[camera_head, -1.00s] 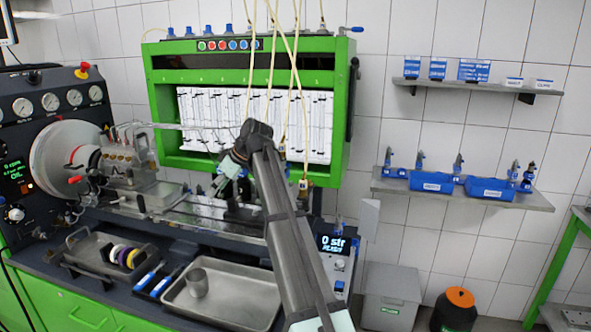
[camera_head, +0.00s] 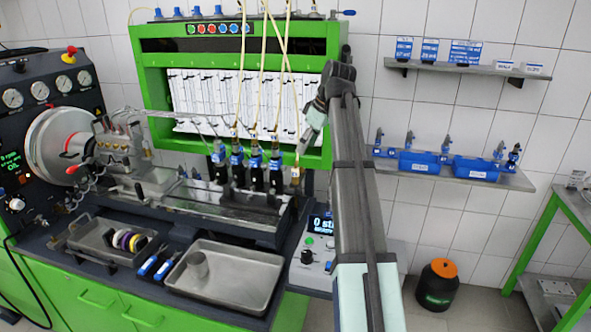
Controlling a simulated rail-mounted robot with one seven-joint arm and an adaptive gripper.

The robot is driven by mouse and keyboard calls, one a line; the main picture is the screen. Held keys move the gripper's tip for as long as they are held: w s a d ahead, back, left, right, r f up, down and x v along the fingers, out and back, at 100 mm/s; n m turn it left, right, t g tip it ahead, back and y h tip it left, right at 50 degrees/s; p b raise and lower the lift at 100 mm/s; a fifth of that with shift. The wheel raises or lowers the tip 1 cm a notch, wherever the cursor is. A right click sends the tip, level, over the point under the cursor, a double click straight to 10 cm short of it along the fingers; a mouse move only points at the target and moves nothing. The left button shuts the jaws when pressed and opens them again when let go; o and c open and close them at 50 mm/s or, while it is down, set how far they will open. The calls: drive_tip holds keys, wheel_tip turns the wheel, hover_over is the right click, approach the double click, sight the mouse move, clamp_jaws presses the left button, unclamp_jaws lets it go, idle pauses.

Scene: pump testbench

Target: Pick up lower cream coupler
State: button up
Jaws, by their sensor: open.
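Several ring-shaped couplers stand in a row in a grey tray (camera_head: 88,228) at the left of the bench. They include a yellowish one, a purple one (camera_head: 126,240) and a pale, white-to-cream one (camera_head: 136,243). They are small, so I cannot tell which is the lower cream coupler. My gripper (camera_head: 304,145) is small and dark at the end of my arm, in front of the green frame's right part. It is open and well above and to the right of the tray, apart from the couplers. Its fingertips are hard to make out.
Upright injectors (camera_head: 256,172) with cream hoses stand below the green frame (camera_head: 240,65). A control box (camera_head: 312,255) is at the bench's right end. Wall shelves hold blue bins.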

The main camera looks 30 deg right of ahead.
sight(297, 169)
drive_tip(key=p+x, duration=0.1)
drive_tip(key=x, duration=0.5)
drive_tip(key=shift+f, duration=0.15)
drive_tip(key=shift+s+p+x, duration=0.2)
drive_tip(key=shift+p+x, duration=1.3)
drive_tip(key=shift+x, duration=1.1)
drive_tip(key=shift+d+f, duration=0.1)
drive_tip(key=shift+d, duration=0.05)
clamp_jaws()
